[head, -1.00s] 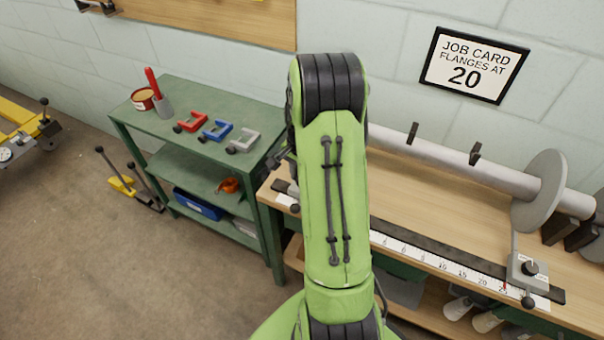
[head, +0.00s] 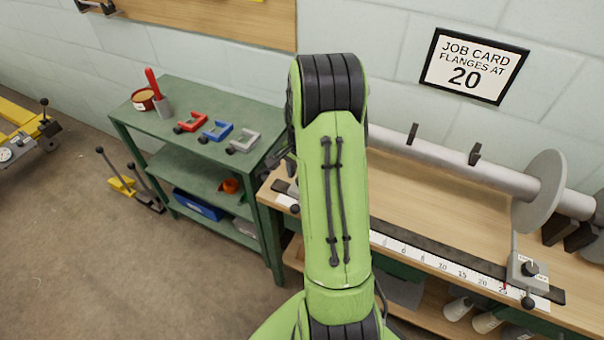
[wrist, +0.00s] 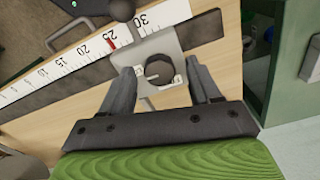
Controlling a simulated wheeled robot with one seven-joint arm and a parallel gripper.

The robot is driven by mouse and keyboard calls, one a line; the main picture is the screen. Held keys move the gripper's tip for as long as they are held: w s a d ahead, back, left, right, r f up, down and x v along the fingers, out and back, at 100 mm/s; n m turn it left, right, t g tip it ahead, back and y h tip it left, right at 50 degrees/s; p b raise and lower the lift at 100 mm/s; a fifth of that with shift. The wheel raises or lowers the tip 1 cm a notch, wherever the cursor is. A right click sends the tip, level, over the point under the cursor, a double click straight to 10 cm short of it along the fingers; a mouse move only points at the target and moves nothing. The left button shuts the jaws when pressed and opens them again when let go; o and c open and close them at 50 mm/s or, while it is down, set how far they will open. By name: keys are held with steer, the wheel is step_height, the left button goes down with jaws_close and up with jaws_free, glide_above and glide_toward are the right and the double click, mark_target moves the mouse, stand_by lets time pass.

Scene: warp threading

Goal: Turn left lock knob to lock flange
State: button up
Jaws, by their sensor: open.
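The left lock knob (wrist: 159,67) shows in the wrist view as a dark round knob with a pale pointer line. It sits on a light grey block (wrist: 157,43) over the ruler bar. My gripper (wrist: 162,70) is open, with one finger on each side of the knob; I cannot tell whether either finger touches it. A red pointer (wrist: 112,43) lies near the 25 mark on the white scale (wrist: 75,60). In the head view my arm hides my gripper and this knob. The right flange (head: 538,190) and its lock knob (head: 530,268) stand at the far right.
The job card (head: 470,66) on the wall reads flanges at 20. A grey beam (head: 450,160) runs along the back of the wooden bench (head: 430,190). A green shelf (head: 185,110) with coloured clamps stands left of the bench. A black ball handle (wrist: 121,8) is beyond the block.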

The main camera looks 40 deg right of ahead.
step_height(320, 180, up, 16)
steer(key=p, duration=0.4)
steer(key=shift+f, duration=0.1)
